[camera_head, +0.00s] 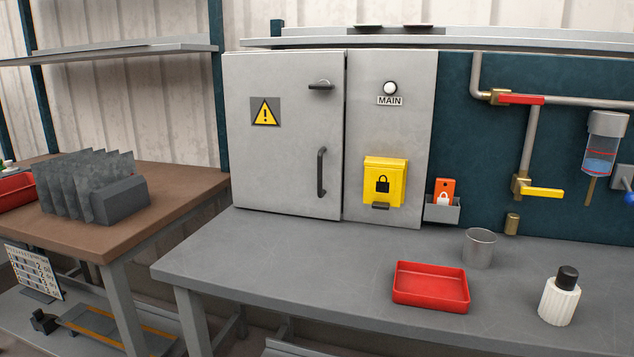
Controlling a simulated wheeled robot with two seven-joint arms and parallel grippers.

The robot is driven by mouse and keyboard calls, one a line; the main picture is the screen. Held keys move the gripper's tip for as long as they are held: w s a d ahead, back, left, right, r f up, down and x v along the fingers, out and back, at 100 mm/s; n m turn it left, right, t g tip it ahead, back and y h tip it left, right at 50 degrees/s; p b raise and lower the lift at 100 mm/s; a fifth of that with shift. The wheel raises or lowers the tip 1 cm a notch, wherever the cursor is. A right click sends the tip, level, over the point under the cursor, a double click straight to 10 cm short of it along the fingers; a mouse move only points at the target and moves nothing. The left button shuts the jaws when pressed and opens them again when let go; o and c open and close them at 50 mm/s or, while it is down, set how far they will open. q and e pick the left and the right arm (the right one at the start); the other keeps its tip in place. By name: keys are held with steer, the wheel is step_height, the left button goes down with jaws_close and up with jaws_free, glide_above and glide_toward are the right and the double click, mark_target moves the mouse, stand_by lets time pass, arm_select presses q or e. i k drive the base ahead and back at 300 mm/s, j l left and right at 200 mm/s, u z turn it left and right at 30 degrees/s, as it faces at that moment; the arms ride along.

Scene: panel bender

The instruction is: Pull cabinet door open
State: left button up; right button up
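A light grey metal cabinet stands at the back of the grey workbench. Its door (285,172) is on the left side and looks closed, with a thin dark seam along its right edge. The door carries a yellow warning triangle sign (265,112), a dark vertical bar handle (321,172) near its right edge and a small dark latch handle (321,86) above that. The fixed panel (390,140) right of the door has a white round lamp, a MAIN label and a yellow lock box (384,181). Neither of my grippers is in view.
On the workbench (290,250) are a red tray (430,286), a grey cup (479,248) and a white bottle with black cap (559,297). The bench top before the door is clear. A brown table (100,240) with a grey rack stands left. Pipes with valves run at right.

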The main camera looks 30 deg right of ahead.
mark_target(284, 137)
steer(key=z, duration=2.1)
steer(key=k+j, duration=0.4)
steer(key=k, duration=0.05)
